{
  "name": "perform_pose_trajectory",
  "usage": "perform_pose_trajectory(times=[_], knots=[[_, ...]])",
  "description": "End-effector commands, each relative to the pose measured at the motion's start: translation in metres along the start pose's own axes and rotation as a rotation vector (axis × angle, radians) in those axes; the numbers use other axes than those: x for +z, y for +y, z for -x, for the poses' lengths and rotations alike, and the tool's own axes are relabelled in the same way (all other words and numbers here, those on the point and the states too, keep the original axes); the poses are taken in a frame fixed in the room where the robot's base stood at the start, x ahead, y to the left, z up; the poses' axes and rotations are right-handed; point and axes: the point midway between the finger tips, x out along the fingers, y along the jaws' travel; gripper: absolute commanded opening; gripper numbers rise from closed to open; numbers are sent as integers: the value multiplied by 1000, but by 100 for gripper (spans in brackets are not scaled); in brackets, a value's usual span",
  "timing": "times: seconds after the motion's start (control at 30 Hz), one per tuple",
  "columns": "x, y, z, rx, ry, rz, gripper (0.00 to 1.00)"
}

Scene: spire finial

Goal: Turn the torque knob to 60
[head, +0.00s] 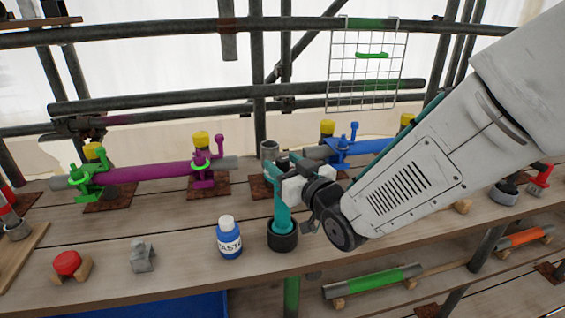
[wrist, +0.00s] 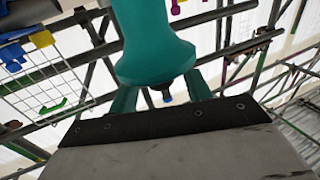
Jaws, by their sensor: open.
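A teal upright tool (head: 281,208) stands in a round black holder (head: 282,236) near the front of the plank. Its upper end is partly hidden by my gripper (head: 288,172), which comes in from the right and is at the tool's top. In the wrist view a large teal flared body (wrist: 150,45) fills the upper middle, close to my jaws. Teal pieces show on both sides of a small dark tip with a blue end (wrist: 167,97). I cannot make out a knob scale or number. My gripper is open; contact with the tool cannot be told.
A blue and white paste bottle (head: 229,238) stands just left of the holder. A grey clamp piece (head: 142,255) and a red-capped item (head: 68,265) lie farther left. Behind are a purple tube (head: 150,173) with couplers and a blue tube (head: 362,147). A wire grid (head: 365,70) hangs behind.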

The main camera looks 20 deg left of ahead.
Motion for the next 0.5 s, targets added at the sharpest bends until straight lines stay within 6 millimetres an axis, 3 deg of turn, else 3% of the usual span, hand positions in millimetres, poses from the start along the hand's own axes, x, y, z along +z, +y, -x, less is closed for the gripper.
perform_pose_trajectory(times=[0.13, 0.4, 0.5], knots=[[0, 0, -10, 0, 0, 0, 49], [0, 0, -12, 0, 0, 0, 49], [0, 0, -12, 0, 0, 0, 21]])
